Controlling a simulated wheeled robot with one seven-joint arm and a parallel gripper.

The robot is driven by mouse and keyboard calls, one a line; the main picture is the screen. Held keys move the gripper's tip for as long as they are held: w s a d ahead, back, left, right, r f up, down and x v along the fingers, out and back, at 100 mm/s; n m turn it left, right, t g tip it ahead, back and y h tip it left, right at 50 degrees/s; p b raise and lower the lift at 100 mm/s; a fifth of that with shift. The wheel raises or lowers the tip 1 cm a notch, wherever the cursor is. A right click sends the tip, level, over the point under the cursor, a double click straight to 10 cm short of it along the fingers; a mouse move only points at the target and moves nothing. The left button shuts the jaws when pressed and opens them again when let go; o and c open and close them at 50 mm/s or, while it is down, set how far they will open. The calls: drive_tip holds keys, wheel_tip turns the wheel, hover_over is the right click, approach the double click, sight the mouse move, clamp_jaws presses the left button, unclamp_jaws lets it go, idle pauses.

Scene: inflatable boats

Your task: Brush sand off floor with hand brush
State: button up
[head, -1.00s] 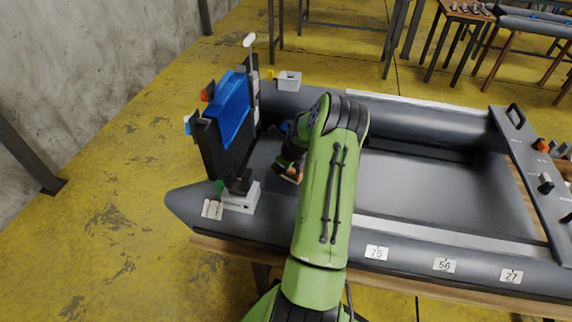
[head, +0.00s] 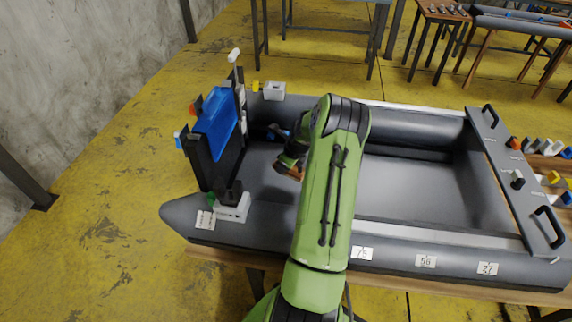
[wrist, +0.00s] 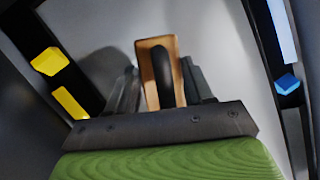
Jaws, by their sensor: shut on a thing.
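The hand brush has a wooden block (wrist: 156,58) with a dark grip, seen in the middle of the wrist view. In the head view a brown part of it (head: 289,168) shows just left of my green arm. My gripper (wrist: 162,88) is shut on the brush, one finger on each side of its grip. The boat's grey floor (head: 415,185) lies below and to the right. I cannot make out sand on it. The brush's bristles are hidden, so contact with the floor cannot be told.
The inflatable boat's dark tubes (head: 420,126) surround the floor. At its left end stands a black board with a blue cover (head: 216,122) and small fittings. A grey plank (head: 512,175) crosses the right end. The floor right of my arm is clear.

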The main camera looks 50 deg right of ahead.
drive_tip(key=shift+r+p, duration=0.75)
drive_tip(key=shift+r, duration=0.5)
drive_tip(key=shift+r, duration=0.1)
